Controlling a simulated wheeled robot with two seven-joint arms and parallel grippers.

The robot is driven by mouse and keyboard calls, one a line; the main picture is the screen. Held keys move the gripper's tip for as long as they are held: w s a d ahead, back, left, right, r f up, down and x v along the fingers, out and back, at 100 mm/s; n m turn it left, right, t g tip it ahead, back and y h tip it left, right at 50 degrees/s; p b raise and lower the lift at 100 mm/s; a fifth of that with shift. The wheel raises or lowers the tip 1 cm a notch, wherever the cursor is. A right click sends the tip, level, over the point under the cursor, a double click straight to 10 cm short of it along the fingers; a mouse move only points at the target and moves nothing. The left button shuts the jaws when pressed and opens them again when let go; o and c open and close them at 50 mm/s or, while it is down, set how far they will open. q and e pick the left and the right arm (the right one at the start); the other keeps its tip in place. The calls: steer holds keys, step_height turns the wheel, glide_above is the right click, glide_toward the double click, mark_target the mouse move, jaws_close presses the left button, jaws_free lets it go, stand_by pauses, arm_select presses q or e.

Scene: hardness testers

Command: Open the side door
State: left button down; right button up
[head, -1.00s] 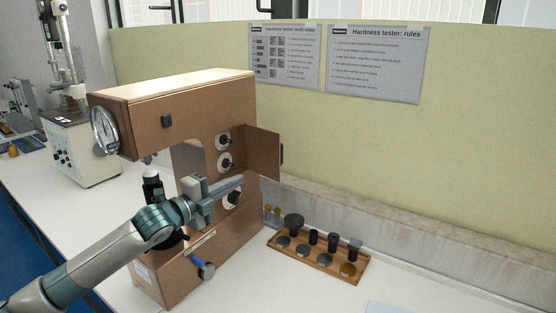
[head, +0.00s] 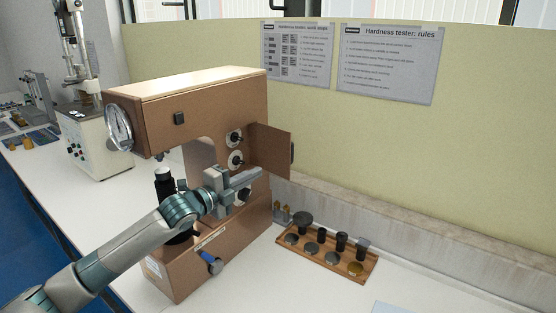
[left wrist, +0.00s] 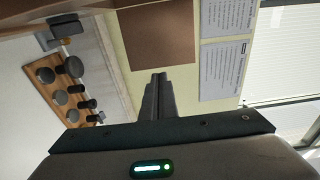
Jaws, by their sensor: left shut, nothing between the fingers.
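The brown hardness tester (head: 190,105) stands on the white bench. Its side door (head: 272,148) is a flat brown panel standing swung out at the right of the body, with a small dark handle (head: 293,152) on its outer edge. Round black knobs (head: 236,138) show on the uncovered side. My left gripper (head: 260,173) is shut and empty, its fingertips in front of the tester's side, just below the door in the picture. The left wrist view shows the closed fingers (left wrist: 158,76) pointing toward a brown panel (left wrist: 155,35), apparently the door. My right gripper is out of view.
A wooden tray (head: 322,260) with several dark weights and discs lies right of the tester. A blue-handled lever (head: 211,262) sticks out low on the tester. Another tester (head: 95,140) stands at left. A low partition (head: 400,150) runs behind.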

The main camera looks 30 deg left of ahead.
arm_select(q)
steer(key=p, duration=0.4)
glide_toward(286, 158)
steer(key=x, duration=0.4)
steer(key=shift+w+r, duration=0.25)
steer(key=shift+w, duration=0.15)
steer(key=shift+p+x, duration=0.35)
steer(key=shift+x, duration=0.45)
steer(key=shift+f, duration=0.2)
